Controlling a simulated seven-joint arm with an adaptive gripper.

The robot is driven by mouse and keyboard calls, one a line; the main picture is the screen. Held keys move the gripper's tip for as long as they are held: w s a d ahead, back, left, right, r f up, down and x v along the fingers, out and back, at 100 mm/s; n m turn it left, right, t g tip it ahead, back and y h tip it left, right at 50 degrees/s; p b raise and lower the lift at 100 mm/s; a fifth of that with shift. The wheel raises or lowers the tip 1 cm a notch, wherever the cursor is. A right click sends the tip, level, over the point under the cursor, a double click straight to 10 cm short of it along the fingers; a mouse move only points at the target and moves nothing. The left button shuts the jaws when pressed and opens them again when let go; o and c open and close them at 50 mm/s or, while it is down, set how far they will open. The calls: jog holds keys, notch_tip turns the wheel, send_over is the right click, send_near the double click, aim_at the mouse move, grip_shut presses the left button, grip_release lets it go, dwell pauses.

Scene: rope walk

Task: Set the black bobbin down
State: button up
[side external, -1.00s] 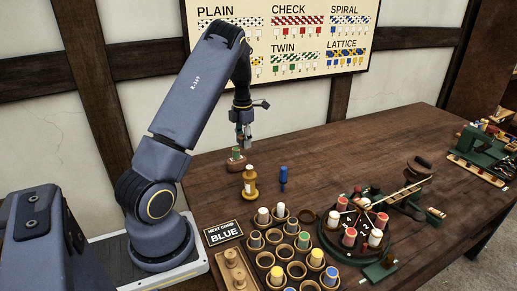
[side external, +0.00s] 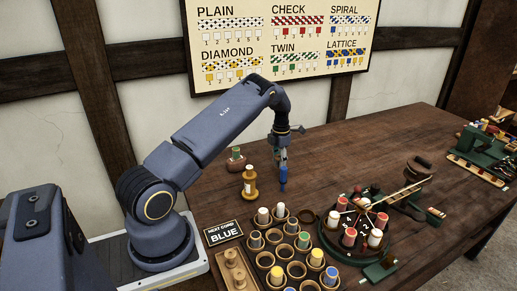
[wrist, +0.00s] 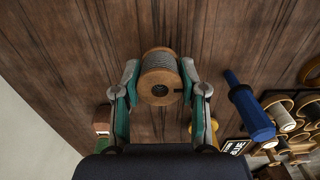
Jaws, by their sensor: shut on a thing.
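My gripper (side external: 281,156) hangs over the table, just behind and above the upright blue peg-like thing (side external: 283,178) in the side view. I cannot make the bobbin out in the side view. Its height above the wood is hard to tell.
The blue thing (wrist: 250,108) is close on the right in the wrist view. An amber bottle-like item (side external: 249,184) and a reddish holder with green (side external: 236,164) stand nearby. A bobbin rack (side external: 297,269), a sign (side external: 224,233) and a round carousel (side external: 325,243) lie in front. Table behind right is clear.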

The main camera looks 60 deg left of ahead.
jog(key=shift+f, duration=1.5)
jog(key=shift+f, duration=0.1)
jog(key=o, duration=1)
